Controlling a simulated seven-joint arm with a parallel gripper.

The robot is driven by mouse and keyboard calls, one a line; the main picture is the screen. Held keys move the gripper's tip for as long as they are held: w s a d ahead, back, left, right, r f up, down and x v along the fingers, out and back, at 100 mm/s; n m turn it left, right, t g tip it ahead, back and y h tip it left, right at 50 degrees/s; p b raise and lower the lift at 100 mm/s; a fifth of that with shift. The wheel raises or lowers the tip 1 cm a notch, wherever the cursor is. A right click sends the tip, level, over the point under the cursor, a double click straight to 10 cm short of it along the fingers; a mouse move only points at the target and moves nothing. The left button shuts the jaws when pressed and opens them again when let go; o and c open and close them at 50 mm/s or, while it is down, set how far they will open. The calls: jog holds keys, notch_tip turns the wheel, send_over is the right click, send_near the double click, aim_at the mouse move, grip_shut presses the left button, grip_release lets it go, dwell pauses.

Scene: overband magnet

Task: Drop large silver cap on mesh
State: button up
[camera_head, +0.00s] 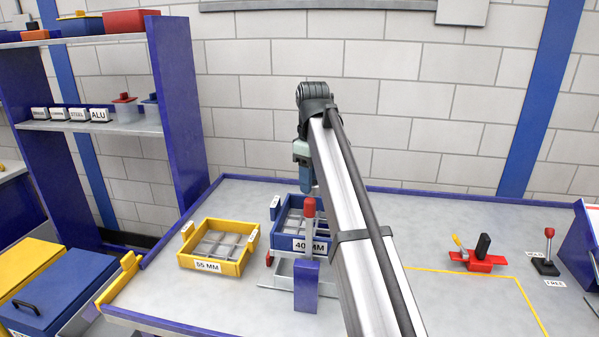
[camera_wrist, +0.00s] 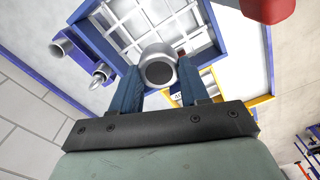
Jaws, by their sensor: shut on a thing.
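My gripper (camera_wrist: 158,73) is shut on the large silver cap (camera_wrist: 158,70), a round metal piece with a dark hollow centre, seen in the wrist view between two blue fingers. Behind the cap lies the pale mesh (camera_wrist: 125,27) inside a blue frame. The cap cannot be made out in the head view. Its height above the mesh is hard to tell.
Two silver cylindrical pieces (camera_wrist: 63,48) (camera_wrist: 100,74) sit beside the blue frame. A red fixture (camera_head: 478,261) is farther right.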

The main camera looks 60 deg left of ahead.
jog(key=shift+w+d+f, duration=0.25)
jog(key=shift+w+d, duration=0.05)
jog(key=shift+d, duration=0.2)
jog(key=shift+w+d+f, duration=0.2)
jog(key=shift+w+d, duration=0.05)
jog(key=shift+d, duration=0.25)
jog(key=shift+f, duration=2.95)
jog(key=o, duration=1.1)
jog(key=shift+o, duration=0.2)
jog(key=shift+r, duration=3.8)
